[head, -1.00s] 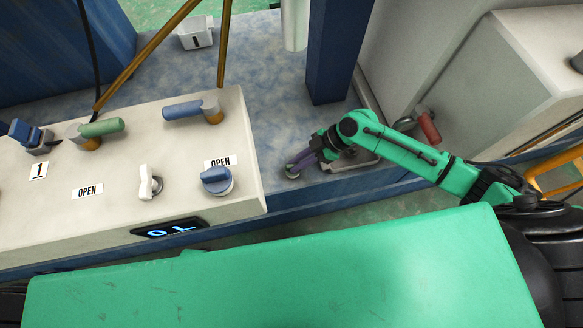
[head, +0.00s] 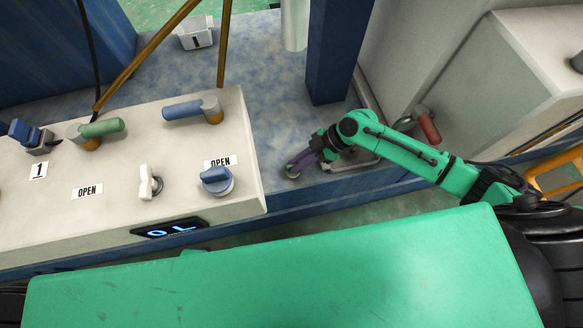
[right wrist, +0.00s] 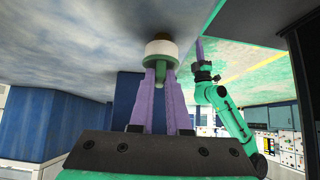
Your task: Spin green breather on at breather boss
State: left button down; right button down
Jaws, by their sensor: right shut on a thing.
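In the right wrist view the green breather (right wrist: 160,62) is between the purple fingertips of my right gripper (right wrist: 160,78), which are shut on it. A pale collar (right wrist: 160,47) and a dark brown ring sit directly beyond the green part, against the mottled blue-grey surface. Whether the breather is seated in the boss cannot be told. In the head view my right gripper (head: 297,166) is low at the deck's front edge, and its fingers mostly hide the breather and boss. My left gripper (right wrist: 199,50) shows small in the right wrist view, away from the breather; its jaw state is unclear.
A pale control panel (head: 110,170) with several handles and a blue knob (head: 216,180) stands left of the right gripper. A blue post (head: 335,50) rises behind it. A red handle (head: 428,124) is on the right. The blue-grey deck (head: 265,90) behind the gripper is mostly clear.

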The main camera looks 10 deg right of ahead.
pick_arm(q)
jog(key=shift+d+r, duration=0.1)
jog(key=shift+d, duration=0.05)
pick_arm(e)
jog(key=shift+r, duration=0.1)
